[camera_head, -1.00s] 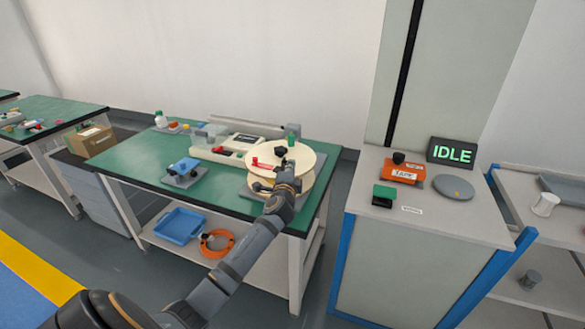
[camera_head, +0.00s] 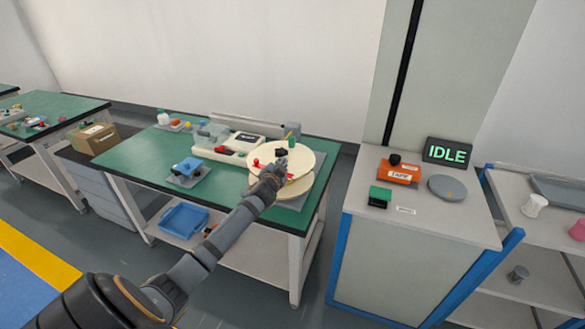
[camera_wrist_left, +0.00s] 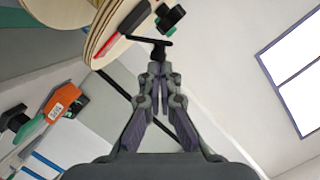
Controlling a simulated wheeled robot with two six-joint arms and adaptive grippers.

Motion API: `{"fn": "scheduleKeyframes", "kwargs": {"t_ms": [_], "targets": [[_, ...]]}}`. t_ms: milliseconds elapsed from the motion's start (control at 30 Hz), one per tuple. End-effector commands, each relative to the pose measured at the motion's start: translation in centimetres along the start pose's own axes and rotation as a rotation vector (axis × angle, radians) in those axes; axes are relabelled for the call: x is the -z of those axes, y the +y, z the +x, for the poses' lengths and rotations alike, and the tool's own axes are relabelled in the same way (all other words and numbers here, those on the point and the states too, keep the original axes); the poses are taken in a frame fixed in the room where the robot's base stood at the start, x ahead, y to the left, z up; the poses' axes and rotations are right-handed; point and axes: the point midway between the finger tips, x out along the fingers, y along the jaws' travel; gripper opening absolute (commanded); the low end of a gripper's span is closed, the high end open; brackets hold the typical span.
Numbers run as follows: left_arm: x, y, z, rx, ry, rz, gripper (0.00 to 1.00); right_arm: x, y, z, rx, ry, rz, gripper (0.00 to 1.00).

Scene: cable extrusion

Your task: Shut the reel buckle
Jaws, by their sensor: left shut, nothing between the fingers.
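The reel (camera_head: 312,158), with pale round wooden flanges, stands on the right end of the green-topped table. A small red part (camera_head: 256,163) and a dark knob (camera_head: 281,152) show on its top. In the left wrist view the reel (camera_wrist_left: 97,22) is at the upper left, with a long red strip (camera_wrist_left: 112,42) and a black knob (camera_wrist_left: 171,17). My left gripper (camera_head: 276,170) is at the reel's near side; in the wrist view the left gripper (camera_wrist_left: 157,66) is shut and empty. A thin black bar (camera_wrist_left: 150,42) lies just beyond its fingertips; I cannot tell whether they touch. The right gripper is not in view.
A grey cabinet (camera_head: 412,260) at the right carries an orange tape box (camera_head: 399,172) and an IDLE sign (camera_head: 447,152).

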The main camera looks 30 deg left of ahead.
Motion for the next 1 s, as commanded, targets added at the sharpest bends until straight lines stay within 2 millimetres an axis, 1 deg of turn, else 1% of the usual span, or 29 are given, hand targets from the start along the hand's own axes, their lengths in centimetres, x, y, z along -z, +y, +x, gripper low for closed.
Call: {"fn": "scheduleKeyframes", "kwargs": {"t_ms": [33, 400, 733, 767, 900, 1000], "targets": [[0.1, -0.4, 0.0, -0.009, -0.002, -0.028, 0.00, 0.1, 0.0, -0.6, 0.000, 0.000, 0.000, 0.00], [-0.9, -1.4, 0.2, -0.084, -0.003, -0.299, 0.00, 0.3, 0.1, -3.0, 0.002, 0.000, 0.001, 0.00], [-2.0, -1.7, 0.5, -0.155, -0.001, -0.558, 0.00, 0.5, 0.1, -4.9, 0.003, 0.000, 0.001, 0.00], [-2.0, -1.5, 0.6, -0.155, 0.000, -0.553, 0.00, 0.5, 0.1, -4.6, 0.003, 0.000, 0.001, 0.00], [-2.0, -1.4, 0.6, -0.154, 0.000, -0.550, 0.00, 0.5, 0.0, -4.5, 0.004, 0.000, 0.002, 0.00], [-1.7, -1.7, 0.5, -0.154, 0.001, -0.549, 0.00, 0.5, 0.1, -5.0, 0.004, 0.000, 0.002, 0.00]]}}
